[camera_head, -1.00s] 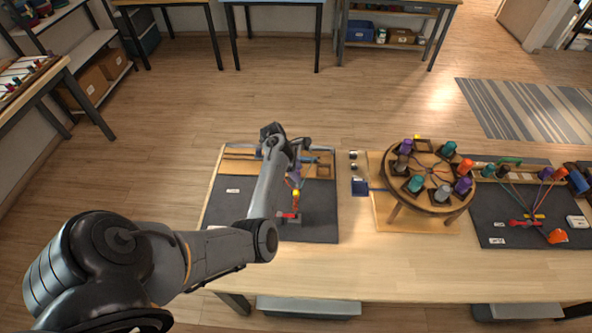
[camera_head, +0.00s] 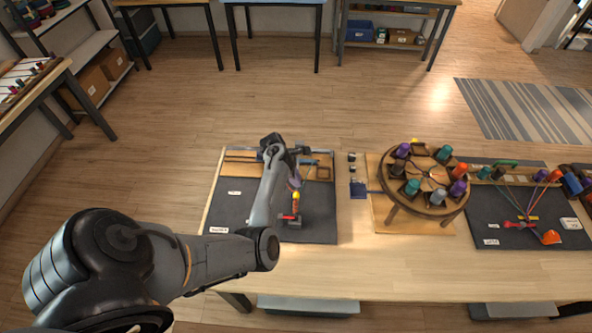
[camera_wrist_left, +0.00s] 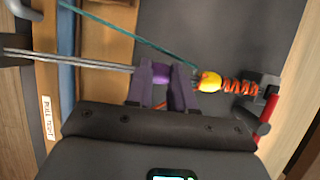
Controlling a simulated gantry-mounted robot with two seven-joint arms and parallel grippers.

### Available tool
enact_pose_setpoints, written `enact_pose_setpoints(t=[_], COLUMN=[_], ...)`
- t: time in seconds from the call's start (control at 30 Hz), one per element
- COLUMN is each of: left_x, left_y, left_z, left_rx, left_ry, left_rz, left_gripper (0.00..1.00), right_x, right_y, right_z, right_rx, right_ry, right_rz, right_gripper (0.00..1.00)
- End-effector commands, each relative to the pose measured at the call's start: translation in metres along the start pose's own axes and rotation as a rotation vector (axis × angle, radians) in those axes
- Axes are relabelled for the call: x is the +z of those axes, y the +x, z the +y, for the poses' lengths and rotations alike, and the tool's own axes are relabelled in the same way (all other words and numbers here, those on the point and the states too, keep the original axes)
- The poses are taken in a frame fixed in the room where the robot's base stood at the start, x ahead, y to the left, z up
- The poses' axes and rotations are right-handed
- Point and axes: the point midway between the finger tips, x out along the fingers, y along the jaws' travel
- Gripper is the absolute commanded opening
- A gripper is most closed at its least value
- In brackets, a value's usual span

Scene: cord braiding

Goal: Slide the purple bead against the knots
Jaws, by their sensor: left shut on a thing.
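My left gripper (camera_wrist_left: 160,88) is shut on the purple bead (camera_wrist_left: 160,79), which shows only in part between the two purple-tinted fingers. Grey cords (camera_wrist_left: 70,62) run in from the left to the gripper. A yellow bead (camera_wrist_left: 209,82) sits just right of the fingers, with a small gap. The orange knots (camera_wrist_left: 238,87) follow it, ending at a dark clamp (camera_wrist_left: 268,86) with a red lever (camera_wrist_left: 268,109). In the head view the yellow bead (camera_head: 296,195) and knots (camera_head: 296,207) show beside my forearm. My right gripper is out of view.
A teal cord (camera_wrist_left: 130,35) slants across above the fingers in the wrist view. A round braiding stand (camera_head: 428,172) with several coloured bobbins stands to the right. A second dark mat (camera_head: 490,225) with cords lies farther right. The table front (camera_head: 400,275) is clear.

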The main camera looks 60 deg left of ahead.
Motion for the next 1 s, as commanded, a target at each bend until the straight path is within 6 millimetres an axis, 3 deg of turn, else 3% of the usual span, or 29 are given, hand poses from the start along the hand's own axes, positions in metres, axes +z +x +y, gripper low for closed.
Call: enact_pose_setpoints(t=[0.03, 0.3, 0.33, 0.5, 0.83, 1.0], left_x=[0.001, 0.0, 0.0, 0.0, 0.0, 0.0], left_y=[-0.003, 0.0, 0.0, 0.0, -0.002, -0.016], left_z=[-0.003, -0.003, -0.003, -0.003, -0.004, -0.003], left_rx=[-0.001, 0.002, 0.002, 0.001, 0.001, 0.003], left_ry=[-0.003, -0.002, -0.002, -0.001, -0.001, 0.0], left_rz=[0.0, 0.0, 0.0, 0.0, 0.001, 0.002], left_gripper=[0.0, 0.0, 0.24, 0.5, 0.5, 0.5], right_x=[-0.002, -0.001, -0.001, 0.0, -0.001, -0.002], right_y=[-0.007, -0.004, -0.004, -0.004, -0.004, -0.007], right_z=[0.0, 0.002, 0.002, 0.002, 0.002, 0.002], right_rx=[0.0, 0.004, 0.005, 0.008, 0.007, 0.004], right_ry=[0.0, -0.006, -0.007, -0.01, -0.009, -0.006], right_rz=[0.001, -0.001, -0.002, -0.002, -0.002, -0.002], right_gripper=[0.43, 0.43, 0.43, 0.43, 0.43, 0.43])
